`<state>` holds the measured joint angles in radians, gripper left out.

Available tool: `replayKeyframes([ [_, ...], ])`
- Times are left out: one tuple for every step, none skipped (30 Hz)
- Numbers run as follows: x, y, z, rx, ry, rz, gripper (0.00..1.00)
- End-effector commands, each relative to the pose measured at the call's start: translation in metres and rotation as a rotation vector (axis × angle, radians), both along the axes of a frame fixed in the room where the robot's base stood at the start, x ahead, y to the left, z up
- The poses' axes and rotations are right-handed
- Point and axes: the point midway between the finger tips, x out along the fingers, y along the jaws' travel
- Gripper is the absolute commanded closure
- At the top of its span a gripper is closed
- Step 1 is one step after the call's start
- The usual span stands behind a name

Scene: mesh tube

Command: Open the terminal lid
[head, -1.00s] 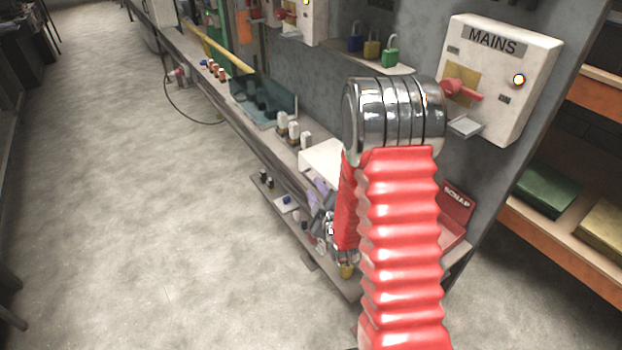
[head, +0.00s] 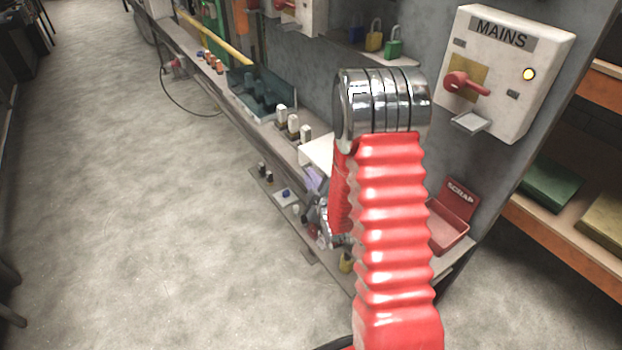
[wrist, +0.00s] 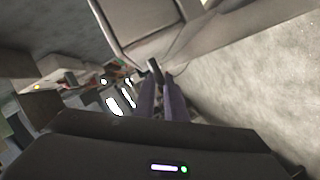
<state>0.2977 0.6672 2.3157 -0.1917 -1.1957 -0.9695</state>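In the head view my gripper (head: 316,180) is low beside the bench, largely hidden behind my red arm sleeve. In the wrist view its two purple fingers (wrist: 160,92) point away, close together with a narrow gap. A small dark piece (wrist: 155,70) shows at their tips; I cannot tell whether it is gripped or only behind them. A grey panel with a dark rim (wrist: 145,20) lies just beyond the tips; I cannot tell if it is the terminal lid. A pale box (head: 318,151) on the bench is partly covered by my arm. No lid is clearly identifiable.
The MAINS switch box (head: 508,72) with a red handle hangs at right. A red SCRAP bin (head: 450,222) stands on the bench end. Several white-topped parts (head: 293,126) and a teal tray (head: 255,92) line the bench. Open floor (head: 150,220) lies left.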

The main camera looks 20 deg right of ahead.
Motion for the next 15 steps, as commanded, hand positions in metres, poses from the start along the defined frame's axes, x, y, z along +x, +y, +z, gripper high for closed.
replayKeyframes([
  [-0.0002,-0.0001,-0.0004,0.0,0.001,0.0,0.94],
  [-0.0003,-0.0001,-0.0004,0.0,0.001,0.0,0.96],
  [-0.0003,-0.0002,-0.0005,0.0,0.001,0.0,0.99],
  [-0.0004,-0.0001,-0.0006,0.0,0.001,0.0,1.0],
  [-0.0005,-0.0002,-0.0007,0.0,0.002,0.0,1.0],
  [-0.0005,-0.0002,-0.0008,0.0,0.002,0.0,1.0],
  [-0.0005,-0.0002,-0.0009,0.0,0.003,-0.001,1.0],
  [-0.0006,-0.0002,-0.0009,0.0,0.003,-0.001,1.0],
  [-0.0007,-0.0002,-0.001,0.0,0.003,-0.001,1.0],
  [-0.0007,-0.0003,-0.0012,0.0,0.003,-0.001,1.0],
  [-0.0008,-0.0003,-0.0012,0.001,0.003,0.0,1.0],
  [-0.0008,-0.0003,-0.0013,0.001,0.003,0.0,1.0],
  [-0.0009,-0.0004,-0.0013,0.001,0.003,0.0,1.0],
  [-0.001,-0.0003,-0.0014,0.001,0.003,0.0,1.0],
  [-0.001,-0.0003,-0.0015,0.001,0.003,0.0,1.0],
])
